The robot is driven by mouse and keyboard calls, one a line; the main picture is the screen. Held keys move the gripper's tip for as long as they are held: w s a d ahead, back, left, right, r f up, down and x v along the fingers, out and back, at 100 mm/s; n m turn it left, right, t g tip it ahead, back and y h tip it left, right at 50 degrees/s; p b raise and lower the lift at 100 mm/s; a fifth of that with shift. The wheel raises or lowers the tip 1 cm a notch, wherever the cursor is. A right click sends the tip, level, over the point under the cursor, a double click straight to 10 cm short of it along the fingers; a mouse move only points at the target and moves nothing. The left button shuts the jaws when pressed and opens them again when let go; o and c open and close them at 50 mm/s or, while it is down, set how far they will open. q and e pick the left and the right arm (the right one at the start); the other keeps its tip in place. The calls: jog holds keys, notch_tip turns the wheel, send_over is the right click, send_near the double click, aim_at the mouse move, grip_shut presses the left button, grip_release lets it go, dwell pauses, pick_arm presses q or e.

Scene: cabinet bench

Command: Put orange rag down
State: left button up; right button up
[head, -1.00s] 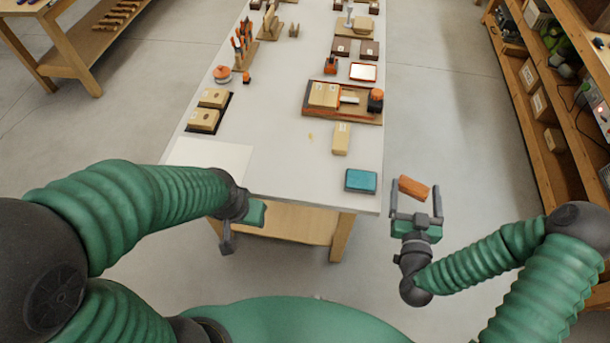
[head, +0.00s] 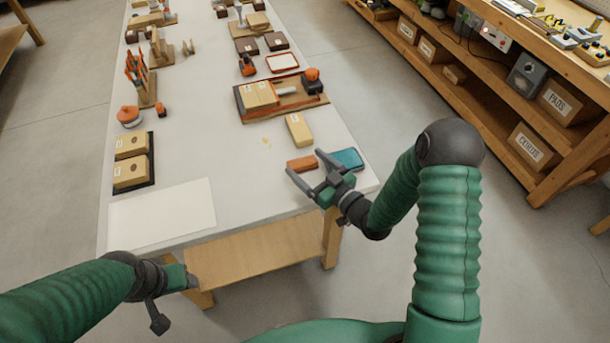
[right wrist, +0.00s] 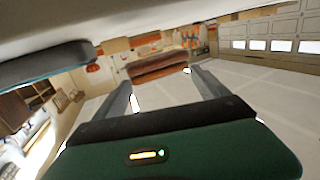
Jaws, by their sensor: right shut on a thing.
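The orange rag (head: 302,163) is a small folded orange-brown block. My right gripper (head: 305,164) is shut on it, with one finger on each side. In the head view the rag appears over the near right part of the white bench top (head: 225,165), just left of a teal folded cloth (head: 348,159). I cannot tell whether it touches the bench. The rag also shows between the fingertips in the right wrist view (right wrist: 160,66). My left gripper (head: 172,300) is empty off the bench's near left corner; its finger opening is unclear.
A tan block (head: 299,129) lies just beyond the rag. A wooden tray (head: 240,101) with boxes and an orange-topped item lies farther back. A white sheet (head: 160,214) covers the near left corner. Boxes on a dark mat (head: 149,172) sit at the left. Shelves stand at the right.

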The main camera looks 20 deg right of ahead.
aim_at(304, 173)
jog(key=f, duration=0.2)
jog(key=a+f, duration=0.1)
jog(key=f, duration=0.1)
jog(key=shift+w, duration=0.3)
jog(key=shift+a+f, duration=0.1)
jog(key=shift+a, duration=0.35)
jog(key=shift+s+r, duration=0.1)
jog(key=shift+r, duration=0.1)
jog(key=shift+f+b, duration=0.1)
jog(key=shift+b, duration=0.25)
jog(key=o, duration=0.9)
jog(key=shift+d+f, duration=0.15)
jog(key=shift+d, duration=0.2)
jog(key=shift+o, duration=1.4)
jog(key=shift+d, duration=0.25)
jog(key=shift+a, duration=0.2)
jog(key=shift+a+r, duration=0.1)
jog(key=shift+r, duration=0.25)
pick_arm(q)
jog(key=shift+w+a+f, duration=0.2)
jog(key=shift+a+f, duration=0.35)
jog(key=shift+f, duration=0.05)
pick_arm(e)
jog(key=v, duration=1.2)
jog(key=shift+f, duration=0.1)
